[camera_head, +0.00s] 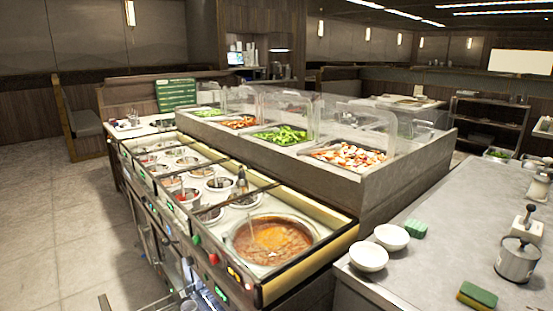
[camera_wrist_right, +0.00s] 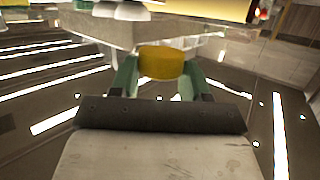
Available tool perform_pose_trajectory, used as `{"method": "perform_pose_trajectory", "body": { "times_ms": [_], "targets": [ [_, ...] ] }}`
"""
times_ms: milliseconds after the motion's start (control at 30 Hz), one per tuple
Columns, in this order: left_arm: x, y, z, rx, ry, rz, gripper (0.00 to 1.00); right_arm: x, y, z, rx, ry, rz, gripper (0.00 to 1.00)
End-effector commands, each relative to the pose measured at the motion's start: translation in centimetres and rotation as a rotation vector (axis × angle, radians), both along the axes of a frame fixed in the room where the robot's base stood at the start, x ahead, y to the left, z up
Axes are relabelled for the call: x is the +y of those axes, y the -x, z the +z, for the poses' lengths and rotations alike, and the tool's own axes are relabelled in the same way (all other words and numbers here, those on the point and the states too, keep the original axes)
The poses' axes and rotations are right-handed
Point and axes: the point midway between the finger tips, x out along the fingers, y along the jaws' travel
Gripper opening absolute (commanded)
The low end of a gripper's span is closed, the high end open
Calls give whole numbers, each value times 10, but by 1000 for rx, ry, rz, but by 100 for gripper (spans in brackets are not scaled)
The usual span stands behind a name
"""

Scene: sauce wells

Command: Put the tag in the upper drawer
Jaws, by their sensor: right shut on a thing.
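My right gripper (camera_wrist_right: 158,75) shows in the right wrist view, its two green fingers on either side of a yellow rounded piece, which looks like the tag (camera_wrist_right: 160,62). The gripper is shut on it and holds it clear of the floor. The right gripper does not show in the head view. I cannot make out an upper drawer in either view.
A sauce counter (camera_head: 300,277) with several wells and coloured knobs stands in the middle. A grey worktop (camera_head: 440,235) at right bears two white bowls (camera_head: 368,257), sponges (camera_head: 477,296) and a metal pot (camera_head: 517,260). The tiled floor (camera_head: 60,220) at left is clear.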

Motion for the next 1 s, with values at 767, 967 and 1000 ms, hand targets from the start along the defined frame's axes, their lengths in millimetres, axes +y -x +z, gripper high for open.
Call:
{"method": "perform_pose_trajectory", "body": {
  "times_ms": [767, 967, 1000],
  "targets": [
    [0, 0, -9, 0, 0, 1, 43, -26, 9, -9, -9, 1, -152, 24],
    [0, 0, -28, 0, 0, 1, 43, -84, -50, 8, -4, -12, -541, 24],
    [0, 0, -32, 0, 0, 1, 43, -95, -58, 12, -3, -12, -626, 24]
  ]
}}
